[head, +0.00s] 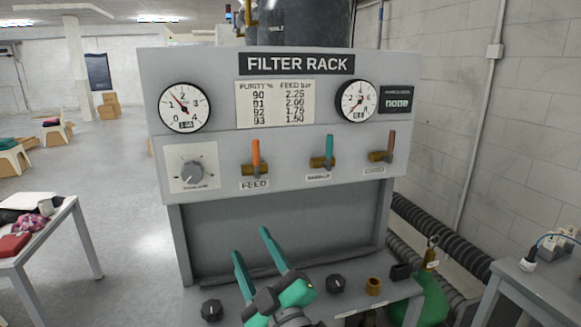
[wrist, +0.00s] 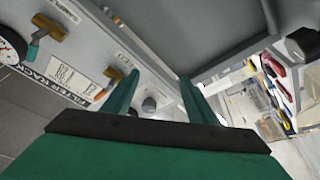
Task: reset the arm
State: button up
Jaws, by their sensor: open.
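My gripper (head: 256,254) is teal with two long fingers. In the head view it is raised in front of the lower opening of the filter rack (head: 280,145), over the rack's bottom shelf. The fingers are spread apart and nothing is between them. In the wrist view my gripper (wrist: 155,92) is also open and empty, and the rack's panel appears tilted. The fingers look clear of the rack's valves, though their exact distance to the rack cannot be told.
The panel carries a left gauge (head: 184,107), a right gauge (head: 357,100), a feed valve (head: 256,158), a middle valve (head: 326,153), a right valve (head: 386,148) and a dial (head: 191,172). Tables stand at left (head: 42,237) and right (head: 540,282). Open floor lies at left.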

jog(key=s+d+f+m+h, duration=0.25)
jog(key=s+f+m, duration=0.2)
jog(key=f, duration=0.55)
jog(key=s+d+f+m+h, duration=0.1)
jog(key=s+f+m+h, duration=0.3)
jog(key=f, duration=0.5)
jog(key=s+d+f+m+h, duration=0.15)
jog(key=s+f+m, duration=0.35)
jog(key=f, duration=0.5)
jog(key=s+d+f+g, duration=0.1)
jog(key=s+f, duration=0.3)
jog(key=s, duration=0.9)
jog(key=s+d+f+g+h, duration=0.1)
jog(key=s+f, duration=0.4)
jog(key=s, duration=0.8)
jog(key=shift+s+d+g+h, duration=0.2)
jog(key=shift+s+g+h, duration=0.15)
jog(key=shift+g, duration=0.35)
